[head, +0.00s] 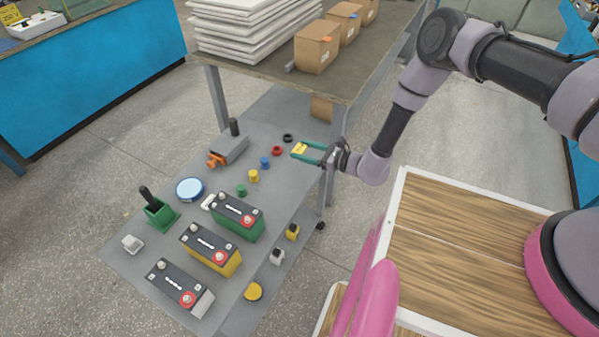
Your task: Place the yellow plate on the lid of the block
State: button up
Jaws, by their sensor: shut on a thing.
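My gripper (302,150), with teal fingers, is shut on a small yellow plate (298,148) with a dark mark. It holds the plate near the right edge of the grey table, close to a table post. Three blocks shaped like batteries stand in a row at the front of the table, each with a dark lid. One has a green body (248,226), one a yellow body (226,263), and the nearest a grey end (203,304). The pictures do not tell which one is the task's block. The gripper is apart from all three.
Small coloured caps, including a red one (277,151) and a blue one (265,162), lie near the gripper. A round tin (190,189), a green holder (161,214) and a grey tool (229,149) stand to the left. A shelf (351,75) with boxes overhangs the back.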

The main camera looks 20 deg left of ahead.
aim_at(303, 173)
notch_tip(303, 173, down, 10)
jog(key=shift+r, duration=0.25)
dwell(0.5)
jog(key=shift+f, duration=0.15)
jog(key=o, duration=1.3)
jog(key=shift+f, duration=0.1)
jog(key=d, duration=0.3)
jog(key=d+r, duration=0.1)
jog(key=d, duration=0.6)
jog(key=shift+s+d+r, duration=0.2)
jog(key=shift+s+d, duration=0.15)
